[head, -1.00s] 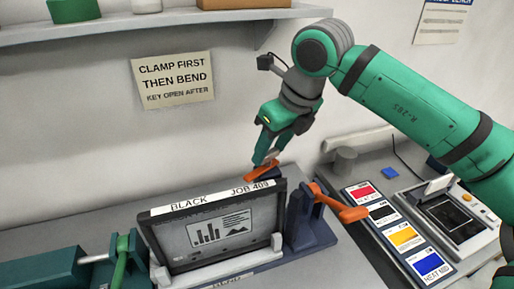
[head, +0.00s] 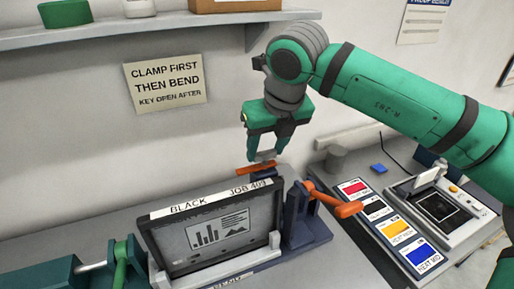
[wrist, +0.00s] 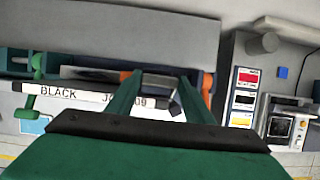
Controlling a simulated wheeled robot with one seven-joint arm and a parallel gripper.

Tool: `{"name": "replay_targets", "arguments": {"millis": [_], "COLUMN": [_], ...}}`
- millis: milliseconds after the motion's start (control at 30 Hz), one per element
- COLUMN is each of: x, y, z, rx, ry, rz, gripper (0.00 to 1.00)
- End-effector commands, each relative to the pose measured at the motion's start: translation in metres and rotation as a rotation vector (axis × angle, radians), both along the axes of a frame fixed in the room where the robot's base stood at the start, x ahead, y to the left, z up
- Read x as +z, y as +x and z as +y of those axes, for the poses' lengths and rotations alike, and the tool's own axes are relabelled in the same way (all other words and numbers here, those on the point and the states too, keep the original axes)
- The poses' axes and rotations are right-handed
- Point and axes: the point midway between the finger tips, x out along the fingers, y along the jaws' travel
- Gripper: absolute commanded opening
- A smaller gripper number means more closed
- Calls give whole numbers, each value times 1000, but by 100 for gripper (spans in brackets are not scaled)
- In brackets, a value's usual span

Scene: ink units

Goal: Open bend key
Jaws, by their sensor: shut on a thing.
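The orange key bar (head: 256,169) is on a dark block behind the framed black panel (head: 205,235), labelled BLACK JOB 409. My gripper (head: 267,155) points down above the bar, its fingers shut on a small grey piece (wrist: 158,82) at the bar. It is partly hidden, so I cannot tell how it joins the bar. In the wrist view the panel's white label strip (wrist: 90,97) lies under the fingers. A second orange lever (head: 340,207) sits on the navy clamp block (head: 305,230) right of the panel.
Colour cards (head: 391,226) and a grey device (head: 442,208) are at right. A shelf (head: 150,25) and sign (head: 165,82) are on the wall behind.

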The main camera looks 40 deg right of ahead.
Motion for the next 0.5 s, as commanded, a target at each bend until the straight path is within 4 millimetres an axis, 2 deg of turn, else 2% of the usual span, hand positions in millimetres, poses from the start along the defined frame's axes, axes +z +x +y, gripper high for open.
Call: {"name": "replay_targets", "arguments": {"millis": [333,367,433,500], "x": [2,2,2,1], "y": [-1,-1,-1,-1], "z": [-2,-2,-2,-2], "rx": [-8,-9,-8,-7], "ry": [-2,-1,-2,-2], "rz": [-3,-3,-3,-1], "gripper": [7,49,66,66]}}
